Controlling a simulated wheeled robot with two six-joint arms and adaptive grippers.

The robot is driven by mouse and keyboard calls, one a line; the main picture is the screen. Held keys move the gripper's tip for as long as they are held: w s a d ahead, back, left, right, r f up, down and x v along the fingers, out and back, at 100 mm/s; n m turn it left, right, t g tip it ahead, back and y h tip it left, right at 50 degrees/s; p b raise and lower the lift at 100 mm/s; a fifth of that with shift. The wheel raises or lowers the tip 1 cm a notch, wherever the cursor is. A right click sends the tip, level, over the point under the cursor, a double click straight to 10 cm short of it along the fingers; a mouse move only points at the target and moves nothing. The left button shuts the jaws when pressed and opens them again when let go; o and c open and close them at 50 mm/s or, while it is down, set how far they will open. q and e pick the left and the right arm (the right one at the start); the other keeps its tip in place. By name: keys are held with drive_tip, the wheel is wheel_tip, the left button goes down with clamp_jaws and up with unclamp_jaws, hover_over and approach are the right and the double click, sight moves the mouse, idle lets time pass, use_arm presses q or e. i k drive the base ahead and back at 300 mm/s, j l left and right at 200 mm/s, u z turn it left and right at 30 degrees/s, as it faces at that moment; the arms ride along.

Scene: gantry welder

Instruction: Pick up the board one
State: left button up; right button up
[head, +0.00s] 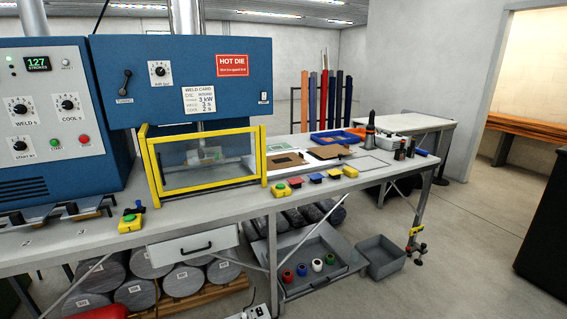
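Two flat brown boards lie on the grey bench top to the right of the yellow-framed guard. One brown board (286,160) is nearer the guard and seems to lie on a pale sheet. The other brown board (328,152) is just right of it and farther back. No readable label shows which is board one. Neither of my grippers is in the head view.
The blue welder (185,75) and its yellow-framed guard (205,185) fill the left. Yellow button boxes (281,190) and small coloured blocks line the bench (390,180) front edge. A blue tray (330,138) and dark bottles (400,153) stand nearby. Open floor lies right.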

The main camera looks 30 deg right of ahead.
sight(288, 159)
drive_tip(key=i+l+u, duration=0.1)
drive_tip(key=l, duration=0.4)
drive_tip(key=i+l+u, duration=0.1)
drive_tip(key=l, duration=0.4)
drive_tip(key=i+l+u, duration=0.15)
drive_tip(key=l, duration=0.35)
drive_tip(key=i+l+u, duration=0.1)
drive_tip(key=l, duration=0.4)
